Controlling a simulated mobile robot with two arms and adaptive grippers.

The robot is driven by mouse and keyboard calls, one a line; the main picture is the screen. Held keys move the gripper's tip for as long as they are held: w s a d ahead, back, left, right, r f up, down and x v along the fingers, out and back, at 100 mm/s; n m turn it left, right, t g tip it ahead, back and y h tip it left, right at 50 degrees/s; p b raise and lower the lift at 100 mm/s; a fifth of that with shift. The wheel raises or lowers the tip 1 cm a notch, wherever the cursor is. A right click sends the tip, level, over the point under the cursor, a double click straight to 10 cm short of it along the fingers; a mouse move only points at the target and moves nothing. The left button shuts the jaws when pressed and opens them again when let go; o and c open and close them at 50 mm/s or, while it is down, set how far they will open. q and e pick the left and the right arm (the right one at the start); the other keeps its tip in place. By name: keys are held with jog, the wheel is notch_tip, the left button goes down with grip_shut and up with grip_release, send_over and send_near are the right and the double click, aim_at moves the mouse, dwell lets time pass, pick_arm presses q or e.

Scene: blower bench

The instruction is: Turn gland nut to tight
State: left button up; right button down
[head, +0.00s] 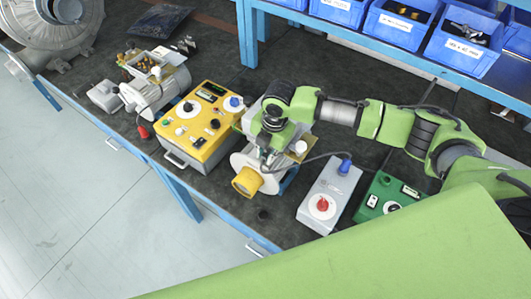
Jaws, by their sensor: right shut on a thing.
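My right gripper (265,153) reaches down over the unit with the yellow cap (248,181), near the middle of the bench. Its fingers are shut at the place where a dark cable (310,157) meets the unit. The gland nut there is hidden behind the fingers and wrist, so I cannot see its thread or how far it is turned. The cable curves away to the right. My left gripper is not in view.
A yellow control box (203,127) stands close to the left. A grey box with a red knob (324,200) and a green box (384,197) stand to the right. Blue bins (399,22) line the back shelf. The bench's front edge is near the unit.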

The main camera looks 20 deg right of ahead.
jog(key=shift+d, duration=0.1)
jog(key=shift+s+d+f+t+y+b, duration=0.1)
jog(key=shift+s+t+y+b, duration=0.05)
jog(key=shift+t+y, duration=0.25)
jog(key=shift+s+d+f+t+y+b, duration=0.15)
jog(key=shift+t+y, duration=0.15)
jog(key=shift+t, duration=0.2)
jog(key=shift+f+t+y+b, duration=0.15)
jog(key=shift+t+y+b, duration=0.35)
jog(key=shift+t+b, duration=0.2)
jog(key=t+y+b, duration=0.1)
jog(key=t+b, duration=0.1)
jog(key=b, duration=0.3)
jog(key=f+t+y+b, duration=0.1)
jog(key=t+y+b, duration=0.1)
jog(key=b, duration=0.3)
jog(key=t+y+b, duration=0.2)
jog(key=b, duration=0.3)
jog(key=shift+s+d+f+t, duration=0.2)
jog(key=shift+s+t, duration=0.1)
jog(key=shift+s, duration=0.1)
jog(key=shift+r+t+y+b, duration=0.25)
jog(key=shift+t+y+b, duration=0.15)
jog(key=shift+b, duration=0.65)
jog(key=c, duration=1.9)
grip_release()
jog(key=shift+r, duration=0.1)
